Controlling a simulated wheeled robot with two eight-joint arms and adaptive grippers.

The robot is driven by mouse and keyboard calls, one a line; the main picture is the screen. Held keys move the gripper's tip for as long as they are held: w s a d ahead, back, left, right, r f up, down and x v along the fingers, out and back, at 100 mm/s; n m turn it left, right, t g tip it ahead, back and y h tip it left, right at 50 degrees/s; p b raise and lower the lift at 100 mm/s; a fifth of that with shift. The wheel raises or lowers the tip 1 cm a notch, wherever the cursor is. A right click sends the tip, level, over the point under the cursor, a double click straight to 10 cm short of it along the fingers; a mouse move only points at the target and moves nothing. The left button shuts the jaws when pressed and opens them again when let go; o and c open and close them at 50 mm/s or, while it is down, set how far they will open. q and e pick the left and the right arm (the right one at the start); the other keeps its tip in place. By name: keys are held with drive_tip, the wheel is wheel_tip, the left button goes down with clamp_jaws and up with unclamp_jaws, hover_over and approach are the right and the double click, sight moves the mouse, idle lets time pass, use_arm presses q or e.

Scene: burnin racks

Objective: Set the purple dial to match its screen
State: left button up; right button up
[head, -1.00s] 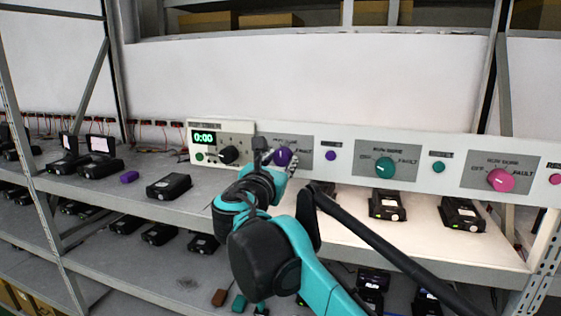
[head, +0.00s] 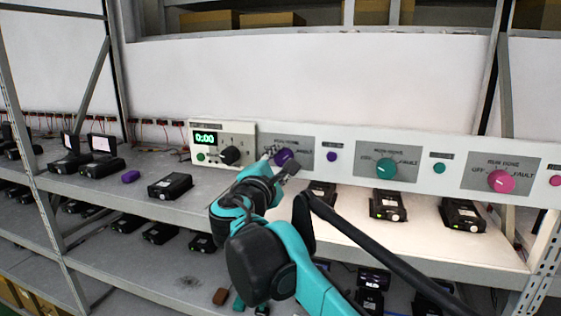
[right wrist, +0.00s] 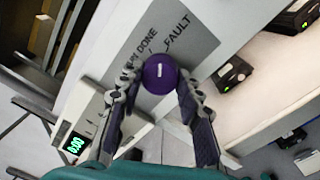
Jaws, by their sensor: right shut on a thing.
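The purple dial (head: 284,157) sits on a grey plate of the long white panel, with the labels DONE and FAULT beside it. In the right wrist view the dial (right wrist: 160,76) is round and faces me, with a short white mark running up and down the picture. My right gripper (head: 279,167) is at the dial. Its two fingers (right wrist: 156,88) stand on either side of the dial and are shut on it. The black device (head: 320,192) below the panel is partly hidden by my arm, and I cannot read a screen on it. My left gripper is not in view.
A control box with a green 0:00 display (head: 205,138) and a black knob (head: 230,155) stands left of the dial. A teal dial (head: 386,168) and a pink dial (head: 500,181) are to the right. Several black devices sit on the shelf (head: 250,199) below.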

drive_tip(key=shift+m, duration=1.7)
drive_tip(key=o, duration=1.2)
drive_tip(key=shift+c, duration=0.2)
drive_tip(key=v, duration=1.2)
